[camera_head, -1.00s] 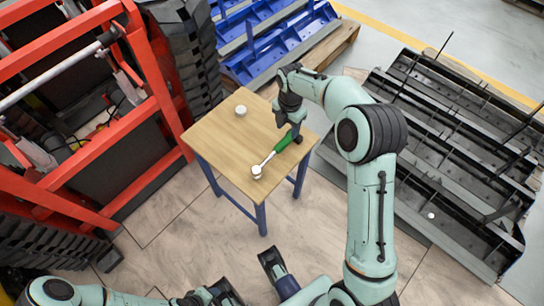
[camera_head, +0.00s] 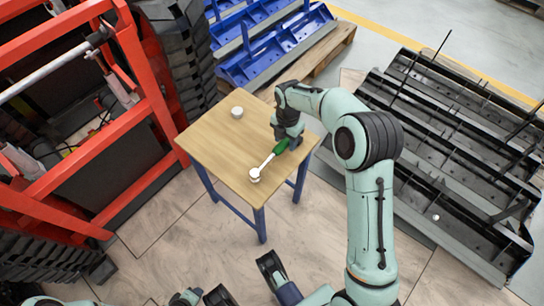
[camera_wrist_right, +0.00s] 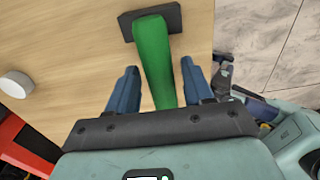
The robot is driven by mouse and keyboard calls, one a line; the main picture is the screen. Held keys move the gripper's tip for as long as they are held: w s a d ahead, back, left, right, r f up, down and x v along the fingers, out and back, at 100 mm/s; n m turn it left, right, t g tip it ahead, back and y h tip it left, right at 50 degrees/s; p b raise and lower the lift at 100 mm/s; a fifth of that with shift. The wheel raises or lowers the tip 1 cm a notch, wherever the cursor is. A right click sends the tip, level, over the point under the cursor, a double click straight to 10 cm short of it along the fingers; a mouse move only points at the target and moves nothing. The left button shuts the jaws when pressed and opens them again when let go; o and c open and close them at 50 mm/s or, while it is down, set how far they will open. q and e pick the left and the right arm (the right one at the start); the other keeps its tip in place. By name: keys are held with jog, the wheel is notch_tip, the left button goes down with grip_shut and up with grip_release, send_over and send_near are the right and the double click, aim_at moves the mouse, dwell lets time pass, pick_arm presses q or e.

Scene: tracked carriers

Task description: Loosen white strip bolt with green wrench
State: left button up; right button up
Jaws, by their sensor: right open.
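My right gripper (camera_head: 288,143) is open at the handle. In the wrist view its two blue fingers (camera_wrist_right: 160,88) stand on either side of the handle, with gaps. A white round piece (camera_head: 237,112) sits on the table's far-left part. I cannot make out the white strip bolt for certain. My left gripper is not clearly in view.
A red-framed tracked carrier (camera_head: 95,150) stands close left of the table. Blue metal parts (camera_head: 270,45) lie on a pallet behind. Dark metal frames (camera_head: 450,150) lie on the right, with a small white spot (camera_head: 435,217) on them. Floor in front is partly clear.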

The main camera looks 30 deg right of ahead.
grip_shut()
jog(key=shift+r+p, duration=2.8)
jog(key=shift+r, duration=0.75)
pick_arm(q)
notch_tip(320, 180, up, 6)
jog(key=shift+w+r, duration=0.15)
jog(key=shift+r, duration=0.1)
jog(key=s+d+g+h, duration=0.1)
jog(key=s+d+g, duration=0.25)
jog(key=s, duration=0.55)
notch_tip(320, 180, up, 6)
jog(key=s+f+p, duration=0.1)
jog(key=s+p, duration=0.1)
jog(key=p, duration=0.5)
pick_arm(e)
notch_tip(320, 180, up, 8)
pick_arm(q)
jog(key=shift+m+g+h, duration=0.25)
jog(key=shift+m+h, duration=0.05)
jog(key=b+x, duration=0.2)
jog(key=a+b+x, duration=0.1)
jog(key=b+x, duration=0.1)
jog(key=shift+s+f+b, duration=0.1)
jog(key=shift+b, duration=0.3)
pick_arm(e)
jog(key=s, duration=2)
jog(key=shift+f, duration=0.1)
